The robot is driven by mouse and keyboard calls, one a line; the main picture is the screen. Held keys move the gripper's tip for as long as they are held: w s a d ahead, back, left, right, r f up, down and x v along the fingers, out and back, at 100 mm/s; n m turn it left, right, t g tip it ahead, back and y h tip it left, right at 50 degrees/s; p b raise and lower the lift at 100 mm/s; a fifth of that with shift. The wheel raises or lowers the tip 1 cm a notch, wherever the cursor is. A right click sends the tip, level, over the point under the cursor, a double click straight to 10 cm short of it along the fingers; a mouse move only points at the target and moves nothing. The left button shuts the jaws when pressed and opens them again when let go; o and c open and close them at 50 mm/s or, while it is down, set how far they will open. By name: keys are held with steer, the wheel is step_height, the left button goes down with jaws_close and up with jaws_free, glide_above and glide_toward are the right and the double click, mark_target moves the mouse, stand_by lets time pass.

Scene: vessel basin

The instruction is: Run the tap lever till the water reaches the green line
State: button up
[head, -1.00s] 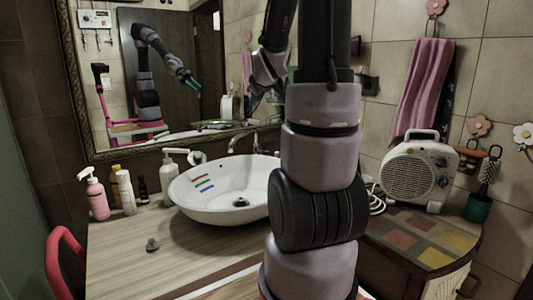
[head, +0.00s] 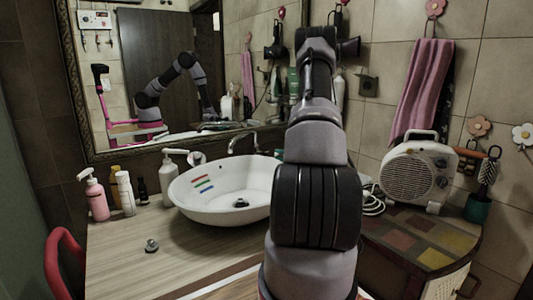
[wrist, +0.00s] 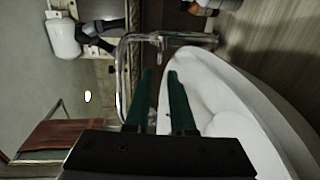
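The white basin (head: 225,211) stands on the counter, with short red, green and blue lines on its inner left wall. The green line (head: 203,184) is the middle one. The drain (head: 240,202) shows, and I see no water above it. The chrome tap (head: 243,140) rises behind the basin; the tap also shows in the wrist view (wrist: 130,50) just beyond my fingertips. I cannot clearly pick out its lever. My gripper (wrist: 160,73) has its two green fingers apart with nothing held, beside the basin rim. My arm hides the gripper in the head view.
Left of the basin stand a soap dispenser (head: 167,180), a pink bottle (head: 96,196) and a white bottle (head: 126,193). A grey stopper-like piece (head: 152,245) lies on the counter. A fan heater (head: 415,172) stands at right.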

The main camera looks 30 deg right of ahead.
mark_target(267, 151)
steer(key=w, duration=0.3)
steer(key=w+f, duration=0.1)
steer(key=w, duration=0.6)
steer(key=shift+a+f, duration=0.15)
steer(key=shift+f, duration=0.05)
jaws_close()
stand_by(1.0)
